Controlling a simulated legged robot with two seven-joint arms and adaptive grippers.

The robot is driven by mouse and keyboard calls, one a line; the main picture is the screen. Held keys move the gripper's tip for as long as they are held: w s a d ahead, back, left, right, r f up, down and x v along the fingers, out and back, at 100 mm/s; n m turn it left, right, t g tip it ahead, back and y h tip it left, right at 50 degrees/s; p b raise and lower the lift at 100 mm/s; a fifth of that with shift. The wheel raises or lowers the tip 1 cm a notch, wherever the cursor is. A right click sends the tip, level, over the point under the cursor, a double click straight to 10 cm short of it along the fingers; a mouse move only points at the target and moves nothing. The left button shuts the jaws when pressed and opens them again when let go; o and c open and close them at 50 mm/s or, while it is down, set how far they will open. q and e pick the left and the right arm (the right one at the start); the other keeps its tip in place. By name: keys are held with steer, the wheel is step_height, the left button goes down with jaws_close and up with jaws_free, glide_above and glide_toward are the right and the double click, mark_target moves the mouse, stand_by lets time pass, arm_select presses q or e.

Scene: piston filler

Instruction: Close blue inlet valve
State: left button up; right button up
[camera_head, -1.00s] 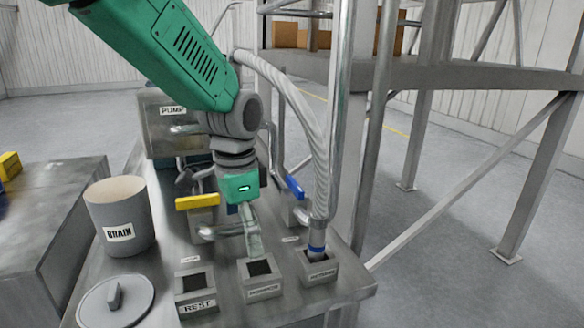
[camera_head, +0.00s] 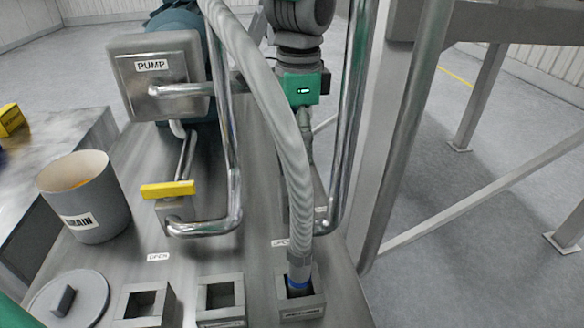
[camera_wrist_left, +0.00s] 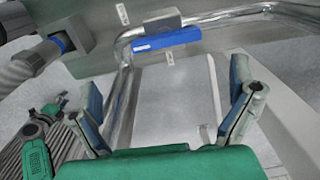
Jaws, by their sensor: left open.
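The blue valve handle (camera_wrist_left: 166,40) shows in the left wrist view as a bar on a grey block at a bent metal pipe, with white tags beside it. My left gripper (camera_wrist_left: 168,105) is open and empty, its two fingers spread apart; the handle lies ahead of them, apart from the fingertips. In the head view my left gripper (camera_head: 308,122) points down beyond the ribbed hose. Its fingers are largely hidden by the hose and pipes, and the blue handle is not visible there.
The ribbed hose (camera_head: 280,130) ends in a socket (camera_head: 299,302) at the front. A pump box (camera_head: 160,82), a yellow valve handle (camera_head: 167,189), a bucket (camera_head: 85,195) and a round lid (camera_head: 68,300) stand left. A steel frame post (camera_head: 392,130) rises on the right.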

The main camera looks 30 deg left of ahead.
mark_target(294, 173)
arm_select(q)
steer(key=f, duration=0.2)
steer(key=d+f, duration=0.1)
steer(key=f, duration=0.1)
steer(key=w+d+f, duration=0.1)
steer(key=shift+f+p, duration=0.3)
steer(key=shift+f, duration=0.1)
steer(key=a+f, duration=0.2)
steer(key=shift+a+f, duration=0.15)
steer(key=shift+a, duration=0.2)
steer(key=shift+s+a+f, duration=0.15)
steer(key=shift+a+f, duration=0.1)
steer(key=shift+a, duration=0.4)
steer(key=shift+s+a+f, duration=0.1)
steer(key=shift+a+f, duration=0.1)
steer(key=shift+a, duration=0.4)
steer(key=shift+s+a, duration=0.1)
steer(key=shift+d, duration=0.35)
steer(key=d, duration=0.3)
steer(key=shift+w+r, duration=0.1)
steer(key=shift+w, duration=0.25)
steer(key=c, duration=1)
steer(key=shift+s+a, duration=0.25)
steer(key=shift+a, duration=0.35)
arm_select(e)
steer(key=shift+w+d+r, duration=0.2)
steer(key=shift+d+r, duration=0.05)
steer(key=shift+d, duration=0.05)
